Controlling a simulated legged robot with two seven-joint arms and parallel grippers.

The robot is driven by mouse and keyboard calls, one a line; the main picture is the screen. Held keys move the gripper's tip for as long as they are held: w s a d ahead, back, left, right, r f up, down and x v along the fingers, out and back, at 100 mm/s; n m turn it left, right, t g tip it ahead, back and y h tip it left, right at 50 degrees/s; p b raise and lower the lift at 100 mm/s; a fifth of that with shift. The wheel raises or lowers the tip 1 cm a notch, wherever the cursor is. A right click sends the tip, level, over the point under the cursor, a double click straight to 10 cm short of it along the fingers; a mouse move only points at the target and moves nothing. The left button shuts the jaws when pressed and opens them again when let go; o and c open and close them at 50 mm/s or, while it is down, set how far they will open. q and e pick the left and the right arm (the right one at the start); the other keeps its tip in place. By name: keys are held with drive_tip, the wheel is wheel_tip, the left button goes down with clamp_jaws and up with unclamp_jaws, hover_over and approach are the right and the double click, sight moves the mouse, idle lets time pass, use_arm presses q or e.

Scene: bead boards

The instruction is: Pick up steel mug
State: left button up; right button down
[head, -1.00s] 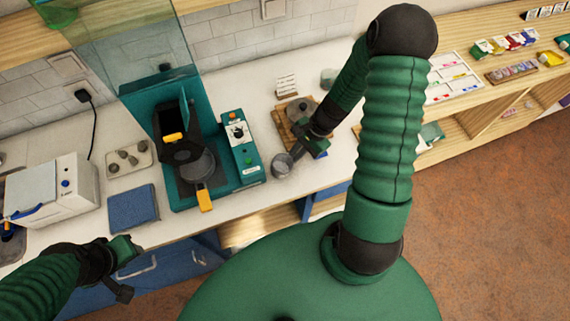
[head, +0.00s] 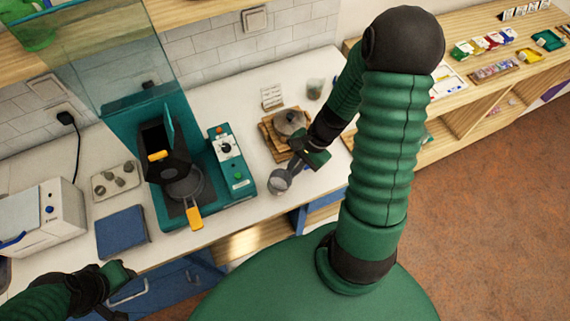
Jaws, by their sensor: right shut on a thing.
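A small grey steel mug (head: 279,182) is at the front part of the white counter, just right of the teal machine's control box. My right gripper (head: 293,168) reaches down to it from the upper right and is shut on it. The fingers partly hide the mug's near side and handle. I cannot tell whether the mug's base touches the counter. My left gripper (head: 122,279) is at the lower left, in front of the counter edge and away from the mug; its jaw opening is unclear.
A teal machine (head: 226,147) with a yellow-handled pan stands left of the mug. A wooden board (head: 271,140) with a grey lidded pot (head: 289,122) is behind it.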

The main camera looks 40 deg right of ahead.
drive_tip(key=s, duration=0.3)
drive_tip(key=s+b, duration=0.1)
drive_tip(key=s, duration=0.2)
drive_tip(key=shift+s+a+r, duration=0.15)
drive_tip(key=shift+s+r, duration=0.05)
drive_tip(key=shift+s, duration=0.1)
drive_tip(key=s+p, duration=0.2)
drive_tip(key=p, duration=0.1)
drive_tip(key=s+p, duration=0.2)
drive_tip(key=p, duration=0.1)
drive_tip(key=s+p, duration=0.1)
drive_tip(key=p, duration=0.3)
drive_tip(key=shift+s+a+r, duration=0.1)
drive_tip(key=shift+s+r, duration=0.3)
